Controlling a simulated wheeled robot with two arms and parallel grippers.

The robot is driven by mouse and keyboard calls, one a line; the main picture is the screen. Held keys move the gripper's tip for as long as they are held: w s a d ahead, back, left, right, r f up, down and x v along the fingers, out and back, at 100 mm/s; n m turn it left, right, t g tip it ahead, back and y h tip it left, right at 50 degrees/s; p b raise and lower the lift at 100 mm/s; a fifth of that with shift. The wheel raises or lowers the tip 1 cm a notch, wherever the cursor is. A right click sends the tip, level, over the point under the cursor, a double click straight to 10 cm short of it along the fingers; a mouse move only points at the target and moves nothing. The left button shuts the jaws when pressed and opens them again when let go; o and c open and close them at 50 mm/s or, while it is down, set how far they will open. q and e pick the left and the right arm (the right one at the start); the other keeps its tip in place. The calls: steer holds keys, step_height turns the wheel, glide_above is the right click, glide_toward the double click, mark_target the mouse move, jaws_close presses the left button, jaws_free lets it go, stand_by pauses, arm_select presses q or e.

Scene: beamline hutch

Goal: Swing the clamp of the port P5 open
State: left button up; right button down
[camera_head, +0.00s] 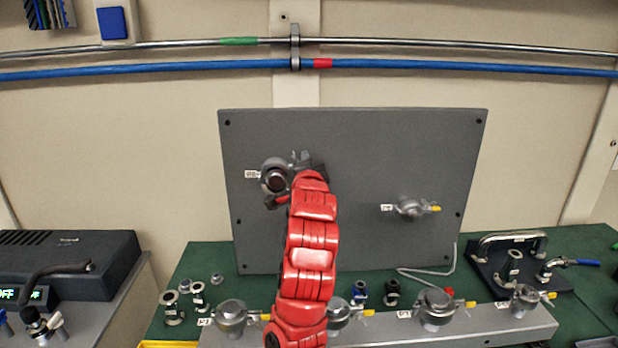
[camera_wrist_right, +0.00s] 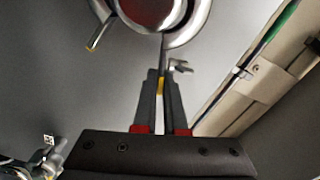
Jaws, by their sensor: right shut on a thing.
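The port labelled as P5 (camera_head: 275,180) is the round fitting at the upper left of the grey upright panel. Its label (camera_head: 252,175) is small and hard to read. The silver clamp (camera_wrist_right: 190,28) shows around the port's reddish round face (camera_wrist_right: 150,8) in the wrist view. A curved metal piece with a yellowish end (camera_wrist_right: 92,46) sticks out at its left. My right gripper (camera_wrist_right: 160,82) is below the port, its fingers shut on the yellow tip (camera_wrist_right: 160,85) of a thin clamp lever. In the head view my right gripper (camera_head: 297,180) partly hides the port's right side. My left gripper is not in view.
The grey panel (camera_head: 350,140) also carries a second clamped port (camera_head: 411,207) at right. A bench rail with several clamped ports (camera_head: 437,303) runs along the front, crossed by my red arm. Loose fittings (camera_head: 172,305) lie on the green bench, and a handled plate (camera_head: 515,265) stands at right.

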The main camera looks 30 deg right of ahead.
steer(key=a+r+n+b, duration=0.1)
steer(key=n, duration=0.1)
steer(key=w+a+r+n+b, duration=0.1)
steer(key=b, duration=0.1)
steer(key=r+n+b, duration=0.1)
steer(key=r+n, duration=0.1)
steer(key=shift+w+a+r+n+b, duration=0.1)
steer(key=shift+w+a+n+b, duration=0.2)
steer(key=shift+a, duration=0.1)
steer(key=shift+w+a+r+n+b, duration=0.45)
steer(key=shift+a+r+n+b, duration=0.2)
steer(key=shift+n, duration=0.3)
steer(key=shift+w+a+r+n+b, duration=0.5)
steer(key=shift+a+n+b, duration=0.2)
steer(key=shift+n, duration=0.25)
steer(key=shift+a, duration=0.1)
steer(key=c, duration=1)
jaws_free()
steer(key=shift+s, duration=0.15)
steer(key=b+v, duration=0.2)
steer(key=v, duration=1.5)
steer(key=shift+s+b, duration=0.1)
steer(key=shift+b, duration=0.3)
